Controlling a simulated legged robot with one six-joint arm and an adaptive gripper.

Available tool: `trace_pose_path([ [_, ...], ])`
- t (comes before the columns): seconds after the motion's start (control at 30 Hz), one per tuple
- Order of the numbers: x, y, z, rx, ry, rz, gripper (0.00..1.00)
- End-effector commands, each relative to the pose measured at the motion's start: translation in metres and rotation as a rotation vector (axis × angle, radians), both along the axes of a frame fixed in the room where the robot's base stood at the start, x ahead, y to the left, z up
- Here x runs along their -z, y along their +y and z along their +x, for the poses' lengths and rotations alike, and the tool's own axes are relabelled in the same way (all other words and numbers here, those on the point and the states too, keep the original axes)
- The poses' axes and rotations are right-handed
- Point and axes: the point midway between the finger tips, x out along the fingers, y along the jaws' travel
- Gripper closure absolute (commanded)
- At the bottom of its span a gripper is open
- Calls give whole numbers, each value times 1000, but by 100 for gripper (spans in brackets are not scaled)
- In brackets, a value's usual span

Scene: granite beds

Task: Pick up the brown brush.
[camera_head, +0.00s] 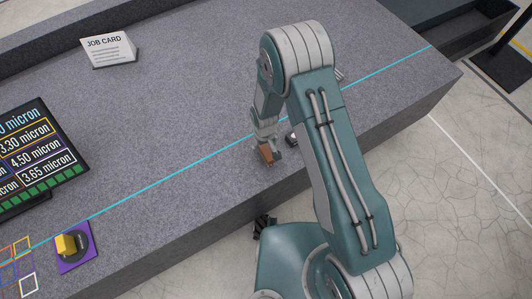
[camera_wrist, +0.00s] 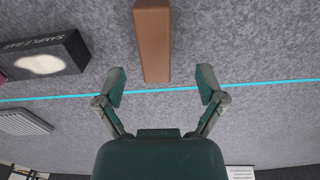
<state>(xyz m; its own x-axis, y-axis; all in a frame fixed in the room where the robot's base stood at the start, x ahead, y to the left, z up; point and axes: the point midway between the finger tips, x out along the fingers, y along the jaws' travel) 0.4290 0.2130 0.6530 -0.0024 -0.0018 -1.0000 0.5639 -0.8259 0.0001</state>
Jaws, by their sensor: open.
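The brown brush shows in the wrist view as a long brown bar (camera_wrist: 152,40), its far end cut off by the top edge. In the head view a small brown piece (camera_head: 266,154) shows on the granite bed below my wrist, partly covered by my arm. My gripper (camera_wrist: 161,84) is open and empty in the wrist view. Its two fingers stand apart, left and right of the line of the bar, with the bar's near end just beyond the fingertips. In the head view my gripper (camera_head: 267,147) is at the brown piece; I cannot tell whether they touch.
A dark sample bar block (camera_wrist: 45,58) and a grey ribbed piece (camera_wrist: 24,122) lie left of the brush in the wrist view. A cyan line (camera_head: 160,180) crosses the bed.

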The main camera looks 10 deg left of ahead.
Motion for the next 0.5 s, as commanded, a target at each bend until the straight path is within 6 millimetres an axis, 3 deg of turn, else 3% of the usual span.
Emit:
trace_pose_path([
  [0.5,58,-5,3,0,1,1,11],
])
